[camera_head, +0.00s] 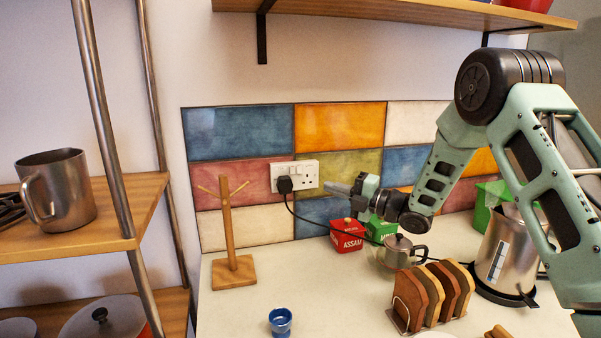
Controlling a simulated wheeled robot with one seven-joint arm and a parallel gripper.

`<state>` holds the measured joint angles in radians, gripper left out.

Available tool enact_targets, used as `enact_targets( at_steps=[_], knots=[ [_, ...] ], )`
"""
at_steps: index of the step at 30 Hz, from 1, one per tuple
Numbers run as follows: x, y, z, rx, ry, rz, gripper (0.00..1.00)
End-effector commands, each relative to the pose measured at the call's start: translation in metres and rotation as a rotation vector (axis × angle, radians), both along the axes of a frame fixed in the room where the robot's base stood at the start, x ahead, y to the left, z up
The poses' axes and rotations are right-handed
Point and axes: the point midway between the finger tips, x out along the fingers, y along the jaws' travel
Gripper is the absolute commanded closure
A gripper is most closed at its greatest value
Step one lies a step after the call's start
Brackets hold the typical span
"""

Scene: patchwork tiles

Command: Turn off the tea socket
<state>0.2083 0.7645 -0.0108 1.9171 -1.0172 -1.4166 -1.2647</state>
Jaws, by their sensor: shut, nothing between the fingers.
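A white double wall socket (305,176) is set on the coloured tile backsplash. A black plug (285,185) sits in its left outlet, with a black cable running down and right behind the counter items. The right outlet looks empty. The small switches are along the socket's upper part; their positions are too small to tell. My gripper (328,187) is shut and empty, its tips pointing left just right of the socket's lower right corner. In this view I cannot tell whether the tips touch the plate.
A wooden mug stand (231,240) is left, a blue egg cup (280,322) in front. A toast rack (431,295) and kettle (503,255) are right.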

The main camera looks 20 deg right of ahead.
Motion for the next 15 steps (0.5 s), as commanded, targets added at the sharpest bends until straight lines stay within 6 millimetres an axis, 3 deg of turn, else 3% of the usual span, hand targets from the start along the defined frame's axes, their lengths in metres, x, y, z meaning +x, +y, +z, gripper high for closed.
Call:
enact_targets(
  at_steps=[13, 15],
  knots=[
    [0.063, 0.065, 0.012, 0.002, 0.002, 0.002, 1.0],
    [0.074, 0.061, 0.013, -0.001, 0.001, -0.001, 1.0]
  ],
)
